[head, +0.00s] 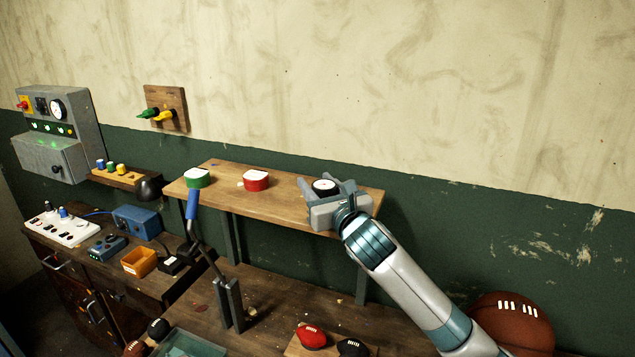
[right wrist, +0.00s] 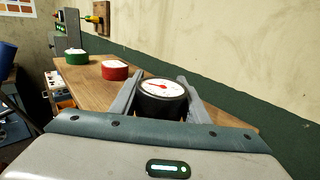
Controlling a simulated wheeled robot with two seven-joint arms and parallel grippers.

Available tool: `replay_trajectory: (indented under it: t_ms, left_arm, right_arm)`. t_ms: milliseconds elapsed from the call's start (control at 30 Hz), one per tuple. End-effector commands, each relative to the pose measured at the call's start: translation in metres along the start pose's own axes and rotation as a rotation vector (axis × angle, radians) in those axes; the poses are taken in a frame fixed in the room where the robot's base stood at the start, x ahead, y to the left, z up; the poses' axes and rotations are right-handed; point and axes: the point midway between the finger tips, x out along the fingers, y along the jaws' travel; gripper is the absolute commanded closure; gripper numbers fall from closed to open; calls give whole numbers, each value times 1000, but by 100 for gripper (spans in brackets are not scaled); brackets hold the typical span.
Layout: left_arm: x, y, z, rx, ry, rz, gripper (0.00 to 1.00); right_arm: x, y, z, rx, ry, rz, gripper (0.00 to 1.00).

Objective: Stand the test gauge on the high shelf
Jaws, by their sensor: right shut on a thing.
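The test gauge (head: 325,186) is a round black gauge with a white dial, between the fingers of my right gripper (head: 330,188) at the right end of the high shelf (head: 290,208). In the right wrist view the gauge (right wrist: 162,92) shows a red needle and sits upright between the two grey fingers. My right gripper is shut on it. Whether its base touches the shelf top is hidden by the gripper. My left gripper is not in view.
A green item (head: 197,178) and a red item (head: 256,180), both white-topped, stand on the shelf left of the gauge. A wall board (head: 167,108) hangs behind. The bench below holds small balls and boxes.

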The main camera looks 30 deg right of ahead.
Motion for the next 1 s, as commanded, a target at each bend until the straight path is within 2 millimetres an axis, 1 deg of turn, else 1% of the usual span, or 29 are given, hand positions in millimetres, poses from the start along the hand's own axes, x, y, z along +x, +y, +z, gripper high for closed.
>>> replay_trajectory:
  t_ms: [100, 467, 500, 567, 600, 1000]
  left_arm:
    - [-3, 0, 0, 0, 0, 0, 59]
    - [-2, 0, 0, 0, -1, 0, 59]
    - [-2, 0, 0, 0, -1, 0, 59]
    - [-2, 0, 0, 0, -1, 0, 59]
    - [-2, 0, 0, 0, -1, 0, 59]
    - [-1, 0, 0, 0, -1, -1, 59]
  right_arm:
    - [0, 0, -5, 1, 1, 0, 81]
    - [0, 0, -7, -1, -1, 0, 81]
    - [0, 0, -8, -1, 0, -1, 56]
    - [0, 0, -7, 0, 0, -1, 42]
    - [0, 0, -7, 0, 0, -1, 39]
    - [-1, 0, -5, 0, 0, 0, 39]
